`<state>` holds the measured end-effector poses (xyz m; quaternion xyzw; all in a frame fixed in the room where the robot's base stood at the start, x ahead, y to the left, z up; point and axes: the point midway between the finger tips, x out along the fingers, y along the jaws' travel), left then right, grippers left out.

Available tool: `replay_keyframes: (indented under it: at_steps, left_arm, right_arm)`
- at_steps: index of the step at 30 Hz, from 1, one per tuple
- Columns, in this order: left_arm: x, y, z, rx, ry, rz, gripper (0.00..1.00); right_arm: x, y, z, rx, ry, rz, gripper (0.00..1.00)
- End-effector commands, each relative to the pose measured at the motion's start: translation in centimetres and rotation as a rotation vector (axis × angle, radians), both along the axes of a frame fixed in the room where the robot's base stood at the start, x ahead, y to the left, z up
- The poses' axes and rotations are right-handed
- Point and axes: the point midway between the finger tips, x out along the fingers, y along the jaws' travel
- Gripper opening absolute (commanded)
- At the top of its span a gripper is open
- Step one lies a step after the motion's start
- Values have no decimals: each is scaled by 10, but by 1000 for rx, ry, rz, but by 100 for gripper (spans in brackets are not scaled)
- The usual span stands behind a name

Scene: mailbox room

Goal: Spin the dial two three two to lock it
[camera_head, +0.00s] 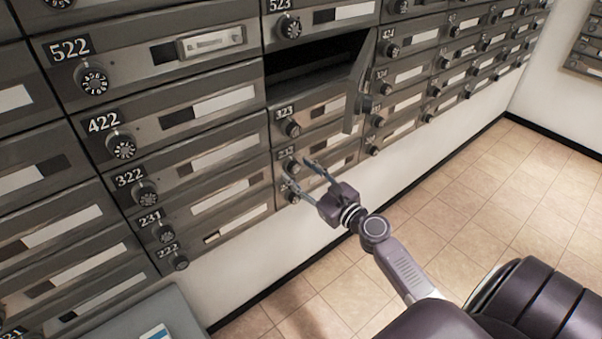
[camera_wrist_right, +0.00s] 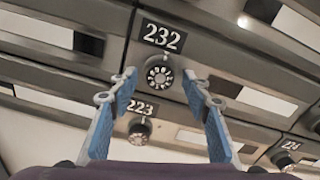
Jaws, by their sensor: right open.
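The dial under the 232 label (camera_wrist_right: 159,75) shows in the right wrist view, a round dark knob with a pale marked face. In the head view the same 232 dial (camera_head: 292,167) is small, on the lower part of the middle column. My right gripper (camera_head: 297,172) is open in front of it. In the right wrist view the blue-padded fingers of my right gripper (camera_wrist_right: 160,88) stand to either side and a little below the 232 dial, with the dial between the tips. I cannot tell whether they touch it. My left gripper is not in view.
The 223 dial (camera_wrist_right: 140,131) sits just below, between the fingers in the wrist view. An open mailbox door (camera_head: 359,85) sticks out above the right gripper. A grey surface (camera_head: 175,312) stands at the lower left. The tiled floor (camera_head: 450,215) is clear.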

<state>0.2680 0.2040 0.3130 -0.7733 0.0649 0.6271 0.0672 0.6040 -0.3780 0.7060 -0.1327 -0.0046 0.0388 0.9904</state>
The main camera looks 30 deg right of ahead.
Motion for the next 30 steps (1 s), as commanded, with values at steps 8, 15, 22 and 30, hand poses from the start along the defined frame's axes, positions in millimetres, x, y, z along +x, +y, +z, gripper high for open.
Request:
replay_keyframes:
  at_steps: [8,15,22,30]
  left_arm:
    - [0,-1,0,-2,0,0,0]
    - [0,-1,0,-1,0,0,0]
    - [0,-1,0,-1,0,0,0]
    - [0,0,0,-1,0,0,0]
  right_arm:
    - [-17,-1,-1,3,1,0,44]
    - [-69,-5,-2,4,3,-3,44]
    - [-107,-8,-1,2,2,-1,44]
    - [-120,-9,0,0,0,0,44]
